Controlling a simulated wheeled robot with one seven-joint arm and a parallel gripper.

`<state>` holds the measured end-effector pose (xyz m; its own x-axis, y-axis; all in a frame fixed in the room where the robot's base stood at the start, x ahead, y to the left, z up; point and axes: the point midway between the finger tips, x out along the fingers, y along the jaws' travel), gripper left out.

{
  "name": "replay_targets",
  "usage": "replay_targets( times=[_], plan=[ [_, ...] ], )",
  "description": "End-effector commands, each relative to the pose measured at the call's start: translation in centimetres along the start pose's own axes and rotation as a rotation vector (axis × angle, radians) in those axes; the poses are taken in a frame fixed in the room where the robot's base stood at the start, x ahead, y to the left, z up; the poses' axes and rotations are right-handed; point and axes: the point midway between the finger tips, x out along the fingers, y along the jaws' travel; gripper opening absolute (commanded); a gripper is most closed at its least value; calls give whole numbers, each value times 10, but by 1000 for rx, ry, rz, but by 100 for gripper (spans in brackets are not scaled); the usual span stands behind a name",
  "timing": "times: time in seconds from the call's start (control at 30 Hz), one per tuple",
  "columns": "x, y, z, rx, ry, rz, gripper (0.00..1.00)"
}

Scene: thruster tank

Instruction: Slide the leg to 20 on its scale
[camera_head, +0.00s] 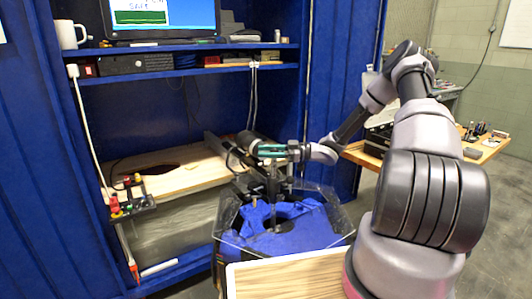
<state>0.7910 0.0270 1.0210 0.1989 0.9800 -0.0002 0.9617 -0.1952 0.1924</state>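A dark upright leg (273,205) stands above the blue part of the thruster tank (284,242), with a dark clamp-like assembly around its upper part. No numbers of a scale can be read on it at this size. My gripper (262,151) comes in from the right at the top of this assembly, by a teal-edged bar. It overlaps the dark parts there, so I cannot tell whether its fingers are open or shut, or whether they touch the leg.
A clear-edged cover surrounds the blue tank top. A wooden board (165,178) lies in the blue cabinet behind, with red and yellow connectors (125,200) at its left. A monitor (160,18) stands on the shelf above. A wooden table (470,152) is at the right.

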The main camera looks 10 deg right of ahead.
Motion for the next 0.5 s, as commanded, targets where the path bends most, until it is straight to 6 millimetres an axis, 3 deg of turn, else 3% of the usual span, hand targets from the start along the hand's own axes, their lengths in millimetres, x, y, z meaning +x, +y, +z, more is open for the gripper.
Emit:
replay_targets(
  times=[0.03,0.07,0.5],
  plan=[
    [0,0,0,0,0,0,7],
    [0,0,0,0,0,0,0],
    [0,0,0,0,0,1,0]
  ],
)
